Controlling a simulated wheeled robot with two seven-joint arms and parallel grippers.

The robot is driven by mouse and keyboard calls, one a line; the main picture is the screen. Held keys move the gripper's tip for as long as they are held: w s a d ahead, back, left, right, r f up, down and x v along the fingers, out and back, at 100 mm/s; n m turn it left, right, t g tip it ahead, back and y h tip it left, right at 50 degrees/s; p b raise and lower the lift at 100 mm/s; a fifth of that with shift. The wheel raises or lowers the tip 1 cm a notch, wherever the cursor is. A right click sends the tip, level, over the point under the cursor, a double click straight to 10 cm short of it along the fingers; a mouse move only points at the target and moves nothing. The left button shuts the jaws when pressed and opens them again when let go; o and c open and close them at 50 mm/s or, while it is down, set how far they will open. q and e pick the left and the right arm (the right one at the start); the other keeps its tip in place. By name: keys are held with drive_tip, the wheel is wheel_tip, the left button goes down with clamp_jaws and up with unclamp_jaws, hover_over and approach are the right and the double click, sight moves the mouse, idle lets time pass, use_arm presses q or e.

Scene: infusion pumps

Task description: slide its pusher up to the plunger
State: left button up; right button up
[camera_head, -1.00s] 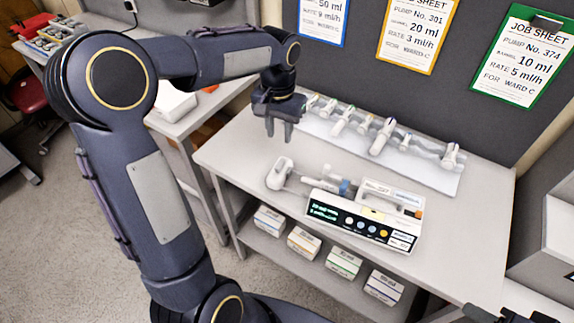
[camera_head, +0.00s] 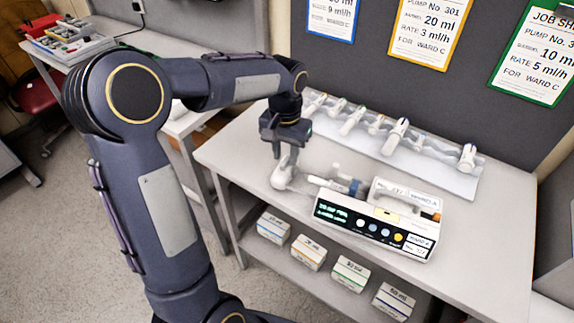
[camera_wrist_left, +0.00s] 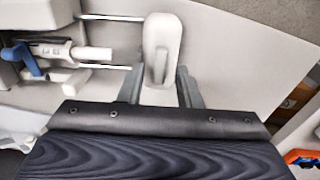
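The white infusion pump (camera_head: 385,222) stands on the table with a lit green display. Its white pusher (camera_head: 281,179) sticks out at its left on two thin metal rods; the pusher also shows in the left wrist view (camera_wrist_left: 162,40). There the syringe's white plunger (camera_wrist_left: 95,53) ends short of the pusher, with a clear gap between them. A blue part (camera_wrist_left: 25,60) lies at the syringe's other end. My left gripper (camera_head: 284,152) points down over the pusher. In the left wrist view its fingers (camera_wrist_left: 160,88) stand apart on either side of the pusher; contact is unclear. My right gripper is not visible.
A clear tray (camera_head: 455,180) with several syringes lies behind the pump. Several labelled boxes (camera_head: 350,273) sit on the shelf below. Job sheets (camera_head: 434,30) hang on the dark panel. The table (camera_head: 490,225) is bare to the pump's right.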

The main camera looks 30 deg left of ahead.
use_arm(q)
drive_tip(key=shift+f, duration=0.25)
drive_tip(key=shift+f+b, duration=0.35)
idle(0.5)
drive_tip(key=c, duration=0.6)
drive_tip(key=shift+o, duration=0.2)
